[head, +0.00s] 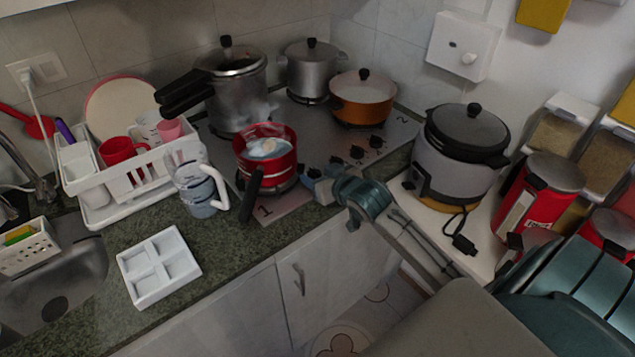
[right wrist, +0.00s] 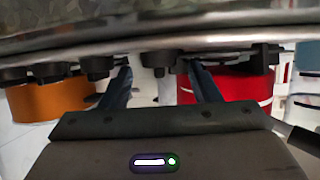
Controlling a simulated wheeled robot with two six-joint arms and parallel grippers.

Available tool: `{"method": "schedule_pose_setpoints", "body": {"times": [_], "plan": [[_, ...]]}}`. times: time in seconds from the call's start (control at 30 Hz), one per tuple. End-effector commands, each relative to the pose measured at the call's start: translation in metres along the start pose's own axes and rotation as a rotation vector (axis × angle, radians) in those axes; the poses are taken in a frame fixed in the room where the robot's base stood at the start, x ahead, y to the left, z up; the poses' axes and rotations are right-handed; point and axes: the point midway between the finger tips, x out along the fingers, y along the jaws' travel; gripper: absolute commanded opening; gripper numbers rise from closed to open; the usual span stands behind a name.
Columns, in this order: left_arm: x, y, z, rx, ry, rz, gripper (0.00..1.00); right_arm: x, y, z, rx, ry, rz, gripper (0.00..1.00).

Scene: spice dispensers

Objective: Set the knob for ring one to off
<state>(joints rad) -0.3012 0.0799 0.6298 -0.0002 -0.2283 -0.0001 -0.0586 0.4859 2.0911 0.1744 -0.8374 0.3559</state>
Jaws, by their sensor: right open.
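The hob (head: 285,198) has a row of dark knobs along its right side, with a "1" printed at its front corner and a "2" at its far right corner. Knobs show beyond my gripper, one of them here (head: 357,152). My right gripper (head: 317,184) is at the nearer end of this row, partly covering it. In the right wrist view its two fingers (right wrist: 162,82) are apart, with one knob (right wrist: 157,66) between them, not visibly clamped. The pointer direction of this knob cannot be read. My left gripper is not in view.
A red pan (head: 268,160) with its handle toward the front stands close left of my gripper. An orange pot (head: 362,100) and steel pots stand behind. A grey cooker (head: 462,150) stands right, and a glass jug (head: 198,188) left. Cabinet doors lie below the counter edge.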

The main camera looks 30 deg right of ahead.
Motion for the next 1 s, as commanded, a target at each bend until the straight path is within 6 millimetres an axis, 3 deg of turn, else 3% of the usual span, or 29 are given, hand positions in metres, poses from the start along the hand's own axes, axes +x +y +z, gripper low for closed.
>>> {"method": "schedule_pose_setpoints", "body": {"times": [0.13, 0.47, 0.7, 1.0], "plan": [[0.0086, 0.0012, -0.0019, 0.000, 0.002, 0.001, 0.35, 0.0103, 0.0003, 0.0011, -0.001, 0.000, 0.001, 0.56], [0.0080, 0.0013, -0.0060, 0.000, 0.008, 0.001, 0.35, 0.0120, 0.0001, -0.0006, -0.001, -0.001, 0.000, 0.56], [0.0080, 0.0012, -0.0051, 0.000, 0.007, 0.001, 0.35, 0.0119, 0.0001, -0.0004, -0.001, -0.001, 0.000, 0.13], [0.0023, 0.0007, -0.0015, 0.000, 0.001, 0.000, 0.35, 0.0118, 0.0016, -0.0010, -0.032, -0.004, -0.065, 0.12]]}}
